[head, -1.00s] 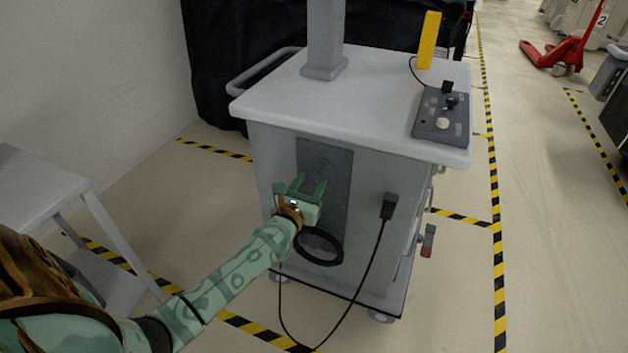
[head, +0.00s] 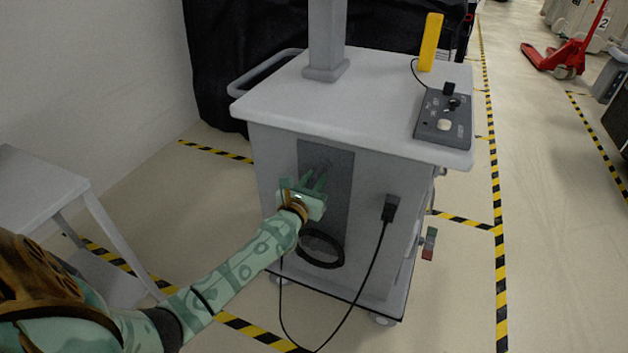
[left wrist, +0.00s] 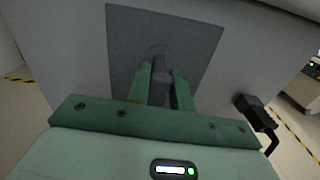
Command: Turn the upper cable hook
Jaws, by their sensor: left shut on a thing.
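The upper cable hook (left wrist: 160,64) is a small dark grey peg on the dark panel (left wrist: 120,35) of the cart's side. In the left wrist view it stands between the fingertips of my left gripper (left wrist: 160,82). The green fingers are shut on it. In the head view my left gripper (head: 314,182) reaches the same dark panel (head: 338,165), and its hand hides most of the hook. A black coiled cable (head: 321,249) hangs below the gripper on the cart's side. My right gripper is in neither view.
The grey cart (head: 385,130) carries a control box (head: 443,117) and a yellow block (head: 430,42) on top. A black plug (head: 390,208) with a hanging cable is right of the panel. A grey side table (head: 40,185) stands at left.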

